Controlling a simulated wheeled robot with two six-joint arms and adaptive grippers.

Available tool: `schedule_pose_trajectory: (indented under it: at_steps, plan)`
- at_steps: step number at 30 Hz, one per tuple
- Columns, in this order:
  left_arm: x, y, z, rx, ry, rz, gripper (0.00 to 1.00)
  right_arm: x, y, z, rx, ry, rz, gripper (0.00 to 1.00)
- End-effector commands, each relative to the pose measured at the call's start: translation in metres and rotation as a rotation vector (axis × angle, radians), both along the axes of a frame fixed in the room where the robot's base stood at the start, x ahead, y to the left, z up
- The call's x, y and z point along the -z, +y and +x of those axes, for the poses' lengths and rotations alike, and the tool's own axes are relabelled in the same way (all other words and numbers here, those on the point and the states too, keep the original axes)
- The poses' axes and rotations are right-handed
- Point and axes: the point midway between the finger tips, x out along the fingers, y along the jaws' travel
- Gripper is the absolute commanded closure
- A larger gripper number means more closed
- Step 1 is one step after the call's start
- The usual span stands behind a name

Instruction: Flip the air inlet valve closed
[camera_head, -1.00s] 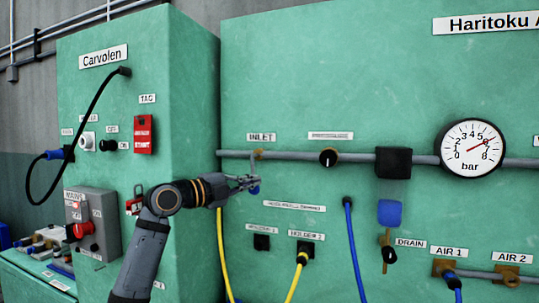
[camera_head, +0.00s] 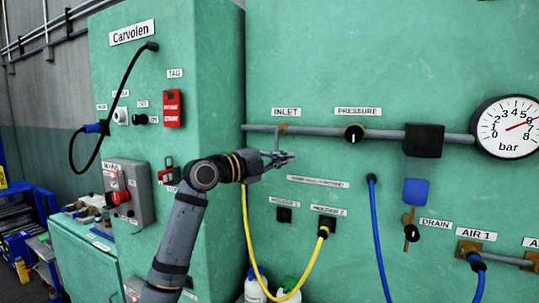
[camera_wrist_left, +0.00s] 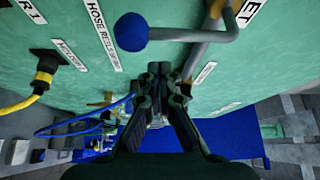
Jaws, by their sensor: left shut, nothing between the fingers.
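The air inlet valve (camera_head: 282,129) sits on the grey pipe under the INLET label (camera_head: 286,112). Its thin grey lever hangs down from the pipe, with its lower end hidden behind my left gripper (camera_head: 286,158). In the left wrist view the bent grey lever (camera_wrist_left: 195,36) ends in a blue ball (camera_wrist_left: 131,32). My left gripper also shows there (camera_wrist_left: 160,76), with its fingers together and empty. The ball lies beyond the fingertips, up and to the left in that picture. I see no clear contact. My right gripper is not in view.
A black pressure knob (camera_head: 354,133), a black regulator block (camera_head: 424,139) and a round bar gauge (camera_head: 508,127) lie to the right along the pipe. A yellow hose (camera_head: 318,264) and a blue hose (camera_head: 377,240) hang below. A second green cabinet (camera_head: 215,60) stands left.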

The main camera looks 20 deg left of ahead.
Motion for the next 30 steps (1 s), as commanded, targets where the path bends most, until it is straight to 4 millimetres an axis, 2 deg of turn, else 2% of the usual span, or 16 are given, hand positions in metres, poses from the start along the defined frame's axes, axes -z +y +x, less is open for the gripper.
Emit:
schedule_pose_trajectory:
  at_steps: [3,8,12,18,30]
  plan:
    - [0.007,0.016,-0.024,-0.008,-0.003,0.01,1.0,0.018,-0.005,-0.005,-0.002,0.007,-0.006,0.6]
    - [0.007,0.036,-0.055,-0.008,-0.001,0.007,1.0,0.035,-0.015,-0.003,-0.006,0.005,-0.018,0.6]
    - [0.005,0.046,-0.074,-0.005,-0.001,0.004,1.0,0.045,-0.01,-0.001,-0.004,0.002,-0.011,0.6]
    - [0.002,0.051,-0.085,-0.001,0.0,0.001,1.0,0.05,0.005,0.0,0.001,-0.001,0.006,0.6]
    - [0.0,0.052,-0.086,0.0,-0.001,-0.001,1.0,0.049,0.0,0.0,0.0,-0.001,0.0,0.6]
